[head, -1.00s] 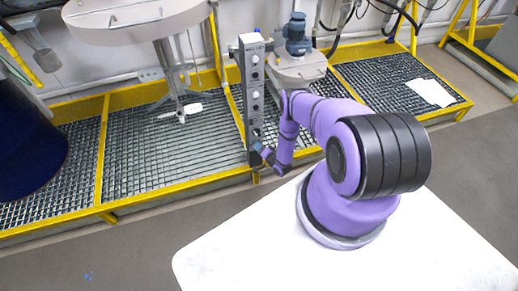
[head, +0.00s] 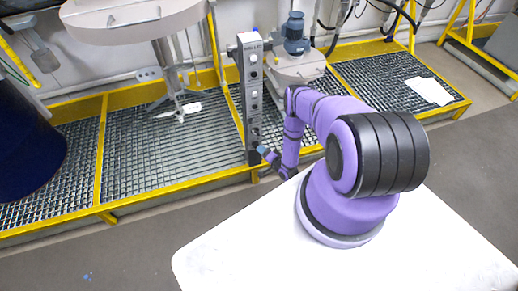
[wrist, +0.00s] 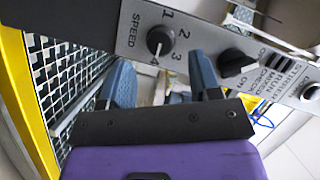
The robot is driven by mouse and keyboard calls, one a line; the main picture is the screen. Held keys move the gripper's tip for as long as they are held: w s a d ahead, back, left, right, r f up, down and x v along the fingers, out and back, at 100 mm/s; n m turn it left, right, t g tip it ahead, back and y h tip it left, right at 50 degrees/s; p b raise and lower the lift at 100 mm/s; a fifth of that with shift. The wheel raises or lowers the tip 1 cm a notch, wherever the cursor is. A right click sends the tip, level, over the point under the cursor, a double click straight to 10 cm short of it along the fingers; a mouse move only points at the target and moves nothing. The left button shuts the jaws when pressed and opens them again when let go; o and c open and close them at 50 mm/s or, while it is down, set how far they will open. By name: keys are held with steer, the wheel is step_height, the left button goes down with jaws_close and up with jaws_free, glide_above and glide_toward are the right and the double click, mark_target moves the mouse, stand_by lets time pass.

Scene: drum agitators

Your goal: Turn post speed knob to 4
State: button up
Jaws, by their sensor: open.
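The grey control post (head: 250,100) stands upright at the front edge of the grating in the head view. In the wrist view its panel shows the black speed knob (wrist: 160,40), with the numbers 1 to 4 around it. A pale mark on the knob seems to point toward the 4, but it is small. My gripper (wrist: 162,76) is open, its two blue fingers on either side below the knob and apart from it, with nothing between them. In the head view my gripper (head: 268,158) is beside the post's lower part.
A second black knob (wrist: 232,62) labelled ON sits beside the speed knob in the wrist view. A yellow rail (head: 190,187) edges the grating. A mixer with a blue motor (head: 295,45) stands behind the post. A dark blue drum (head: 28,145) is at left.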

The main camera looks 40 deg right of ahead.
steer(key=s, duration=0.6)
steer(key=shift+d+r, duration=0.3)
steer(key=shift+r, duration=0.15)
steer(key=shift+s, duration=0.1)
